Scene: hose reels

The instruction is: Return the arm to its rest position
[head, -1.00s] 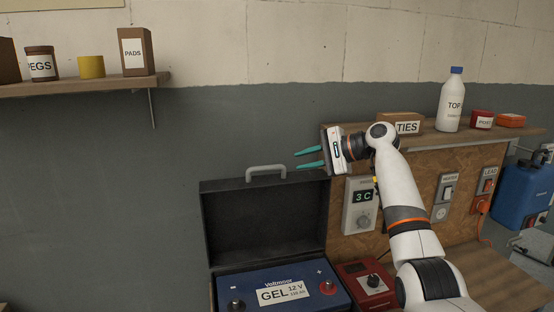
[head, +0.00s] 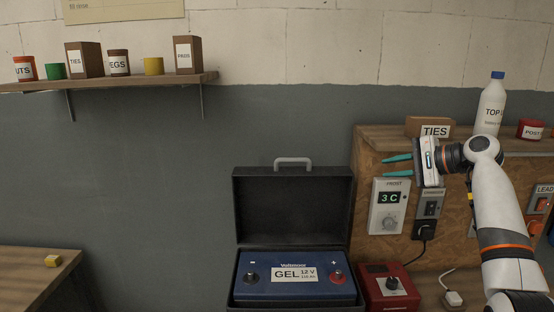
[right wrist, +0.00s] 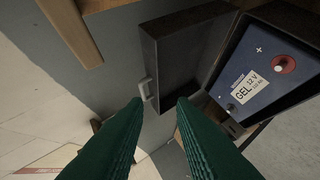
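My right arm comes in from the lower right of the head view. Its gripper (head: 398,166) is raised in front of the wooden panel, near the thermostat. Its two green fingers are apart with nothing between them. In the right wrist view the same open fingers (right wrist: 158,105) point toward the open case, with a clear gap between them. My left gripper is not in view.
An open black case (head: 293,212) holds a blue battery (head: 296,277). A red box with a dial (head: 389,287) stands beside it. The thermostat (head: 388,206) and a switch (head: 430,204) are on the panel. Above are a ties box (head: 429,127) and white bottle (head: 489,104).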

